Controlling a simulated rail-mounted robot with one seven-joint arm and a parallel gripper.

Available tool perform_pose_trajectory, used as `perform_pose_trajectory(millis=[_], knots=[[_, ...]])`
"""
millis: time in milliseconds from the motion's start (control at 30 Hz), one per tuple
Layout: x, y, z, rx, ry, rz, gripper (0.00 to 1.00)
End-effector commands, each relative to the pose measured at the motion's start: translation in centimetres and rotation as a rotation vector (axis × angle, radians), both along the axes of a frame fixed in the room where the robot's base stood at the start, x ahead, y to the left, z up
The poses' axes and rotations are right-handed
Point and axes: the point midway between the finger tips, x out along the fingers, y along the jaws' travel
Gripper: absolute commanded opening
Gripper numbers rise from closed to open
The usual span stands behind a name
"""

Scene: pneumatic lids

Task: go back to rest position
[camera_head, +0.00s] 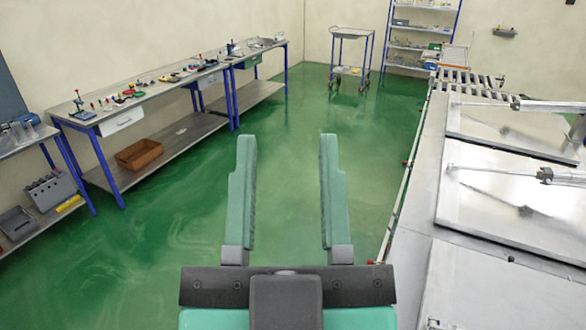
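My gripper (288,150) is in the lower middle of the head camera view. Its two green fingers point forward, stand wide apart and hold nothing. Only the green floor (290,215) shows between them. To the right, a long metal unit carries a near lid (500,208) and a far lid (530,125), both lying flat. A pneumatic cylinder (560,177) with a rod lies over the near lid, and another cylinder (550,106) lies over the far one. My gripper is apart from the lids.
Blue-legged workbenches (165,90) with small tools line the left wall. A brown crate (139,154) sits on a lower shelf. A wheeled cart (350,33) and a shelf rack (420,28) stand at the back. A rail (400,200) edges the metal unit. The middle floor is clear.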

Motion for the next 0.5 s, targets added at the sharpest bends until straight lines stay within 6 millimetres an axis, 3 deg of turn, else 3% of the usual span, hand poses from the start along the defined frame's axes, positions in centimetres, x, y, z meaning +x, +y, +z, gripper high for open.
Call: perform_pose_trajectory(millis=[167, 233, 400, 500], knots=[[0.1, -0.1, 0.1, 0.002, 0.003, -0.001, 0.39], [0.1, -0.1, 1.1, 0.004, 0.004, 0.000, 0.39], [0.1, 0.0, 6.5, 0.016, 0.005, 0.012, 0.39], [0.1, 0.1, 8.5, 0.023, 0.005, 0.020, 0.39]])
